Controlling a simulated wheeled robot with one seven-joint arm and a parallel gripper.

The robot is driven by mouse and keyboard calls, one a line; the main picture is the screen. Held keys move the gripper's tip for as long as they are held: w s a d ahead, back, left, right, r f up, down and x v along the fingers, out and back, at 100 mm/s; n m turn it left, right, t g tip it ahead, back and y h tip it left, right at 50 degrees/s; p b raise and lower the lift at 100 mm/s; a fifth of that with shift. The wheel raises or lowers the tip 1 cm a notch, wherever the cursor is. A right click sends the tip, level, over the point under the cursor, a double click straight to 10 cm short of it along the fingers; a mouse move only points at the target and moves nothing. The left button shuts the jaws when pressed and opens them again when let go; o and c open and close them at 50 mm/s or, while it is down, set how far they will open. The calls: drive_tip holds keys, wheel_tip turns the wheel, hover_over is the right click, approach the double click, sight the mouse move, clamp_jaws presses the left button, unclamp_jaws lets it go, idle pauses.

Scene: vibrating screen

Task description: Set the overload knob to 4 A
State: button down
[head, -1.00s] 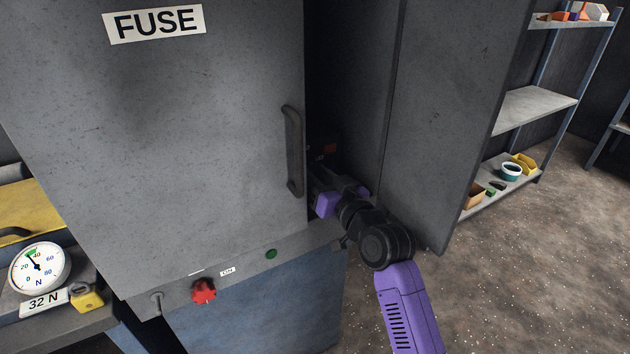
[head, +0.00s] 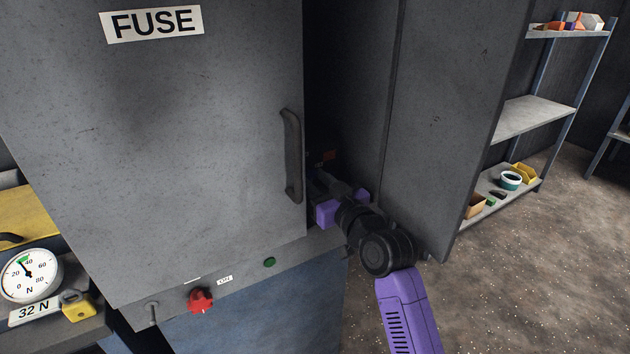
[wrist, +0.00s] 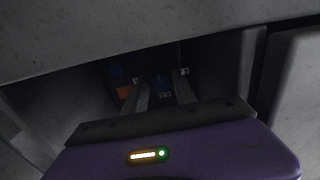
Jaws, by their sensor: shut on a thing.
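My gripper (wrist: 159,92) reaches into the dark opening of the cabinet, to the right of the FUSE door (head: 200,120). In the wrist view its two fingers stand on either side of a small dark blue knob-like part (wrist: 160,82), and it is shut on that part. I take this to be the overload knob. Its pointer and scale are too dark to read. In the head view the fingertips and the knob are hidden in shadow behind the door edge; only my purple wrist shows outside.
An orange-red block (wrist: 125,92) and small pale labels lie close around the fingers. The door's handle (head: 292,155) and the open panel (head: 445,120) flank my arm closely. Below are a red knob (head: 201,300) and a green button (head: 269,262). A gauge (head: 30,275) stands left.

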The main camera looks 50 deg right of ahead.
drive_tip(key=c, duration=1)
unclamp_jaws()
drive_tip(key=shift+f, duration=0.1)
drive_tip(key=shift+c, duration=0.2)
drive_tip(key=v, duration=0.6)
drive_tip(key=shift+s, duration=0.25)
drive_tip(key=shift+s+a, duration=0.25)
drive_tip(key=shift+s, duration=0.35)
